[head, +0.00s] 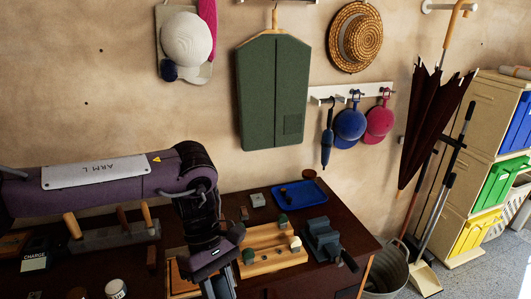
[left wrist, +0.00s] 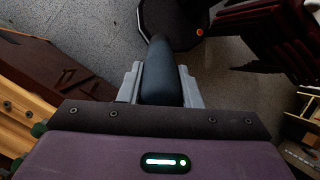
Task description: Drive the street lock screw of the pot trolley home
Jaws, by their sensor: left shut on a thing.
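My left gripper (left wrist: 160,88) is shut on a dark blue-grey rounded handle (left wrist: 158,70) in the left wrist view; it looks like a tool handle, and its far end is hard to make out. Beyond it, over the grey floor, is a dark flat piece with angled edges (left wrist: 182,22) and a small orange spot (left wrist: 200,32) on its rim. I cannot tell whether this is the pot trolley, and I cannot make out the lock screw. In the head view my left arm reaches down at the bench front, its fingers cut off at the bottom edge. My right gripper is not in view.
The dark bench (head: 240,205) carries a wooden board with green knobs (head: 272,262), a grey vise-like block (head: 325,238), a blue tray (head: 297,193) and a rack of wooden-handled tools (head: 115,234). Grey floor (left wrist: 85,25) shows open.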

